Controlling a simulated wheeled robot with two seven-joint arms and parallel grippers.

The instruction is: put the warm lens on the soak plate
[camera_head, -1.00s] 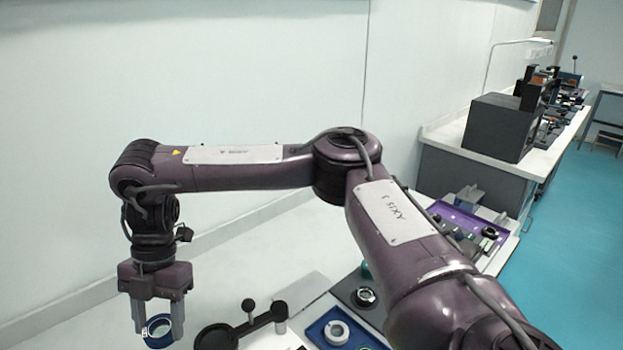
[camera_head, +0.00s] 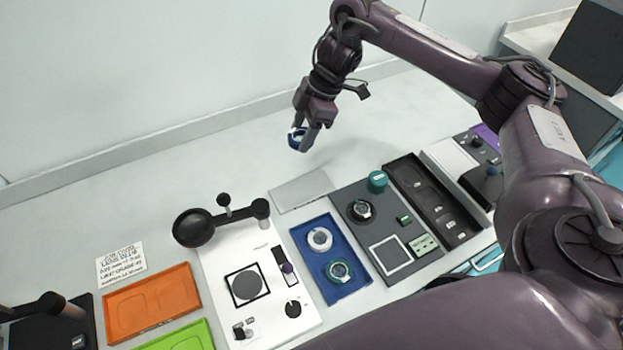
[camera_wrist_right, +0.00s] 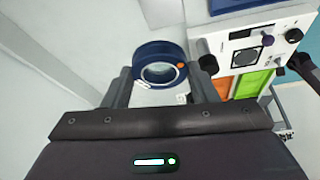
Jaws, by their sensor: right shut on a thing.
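My right gripper (camera_head: 302,144) is shut on a lens in a dark blue ring mount (camera_head: 296,137), held in the air over the back of the bench. In the right wrist view the ring (camera_wrist_right: 152,49) sits between the two fingertips (camera_wrist_right: 160,70), with an orange dot on its rim and clear glass in its middle. A plain pale grey plate (camera_head: 301,190) lies flat and empty on the bench, below and in front of the gripper in the head view; it may be the soak plate, but I see no label.
A white panel (camera_head: 272,325) with a black swing-arm magnifier (camera_head: 194,228) stands left of the plate. A blue tray (camera_head: 308,246) holds two ring-mounted lenses. A dark grey station (camera_head: 345,200), black tray (camera_head: 461,232), orange tray (camera_head: 152,303) and green tray (camera_head: 185,338) stand around.

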